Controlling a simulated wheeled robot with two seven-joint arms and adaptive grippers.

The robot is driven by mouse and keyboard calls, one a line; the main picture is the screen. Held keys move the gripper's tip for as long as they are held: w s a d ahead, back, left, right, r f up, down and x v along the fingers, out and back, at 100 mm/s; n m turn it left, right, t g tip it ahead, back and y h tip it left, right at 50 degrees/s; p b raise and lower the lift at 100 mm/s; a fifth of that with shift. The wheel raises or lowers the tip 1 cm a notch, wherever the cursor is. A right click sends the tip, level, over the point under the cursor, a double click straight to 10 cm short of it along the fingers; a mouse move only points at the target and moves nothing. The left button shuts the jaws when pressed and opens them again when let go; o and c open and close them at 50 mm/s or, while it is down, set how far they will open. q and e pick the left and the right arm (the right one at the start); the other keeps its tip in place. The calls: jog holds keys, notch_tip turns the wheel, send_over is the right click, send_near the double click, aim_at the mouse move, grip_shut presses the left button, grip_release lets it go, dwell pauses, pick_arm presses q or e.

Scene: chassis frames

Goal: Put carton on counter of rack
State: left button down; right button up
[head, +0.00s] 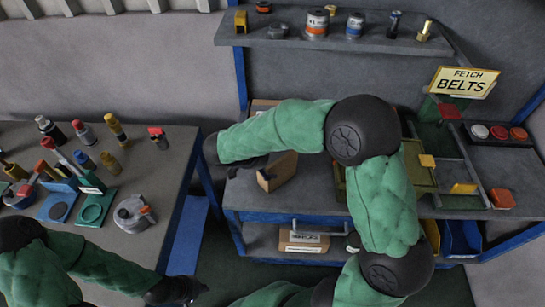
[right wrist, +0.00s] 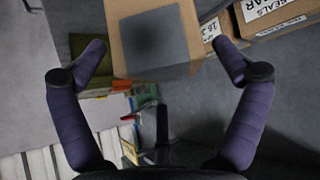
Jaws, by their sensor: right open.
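A plain brown carton (head: 277,172) is at the left part of the grey counter (head: 318,195) of the blue-framed rack. It sits at an angle, and its contact with the counter is partly hidden by my right arm. My right gripper (head: 240,168) is just left of the carton, mostly under the arm. In the right wrist view the gripper (right wrist: 163,62) is open, with the carton (right wrist: 195,22) at its fingertips and a dark grey square on the carton's face; neither finger clearly presses on it. My left gripper (head: 176,291) is at the lower left, its fingers too small to read.
A labelled carton (head: 303,240) stands on the rack's lower shelf. An upper shelf (head: 270,35) holds cans and fittings. A yellow sign (head: 463,82) and a tray (head: 415,170) are to the right. A side table (head: 150,190) with several bottles and tools stands left.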

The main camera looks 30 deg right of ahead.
jog(key=p+v, duration=0.1)
jog(key=v, duration=1)
jog(key=shift+r+p, duration=0.2)
jog(key=shift+p, duration=0.15)
jog(key=shift+a, duration=0.1)
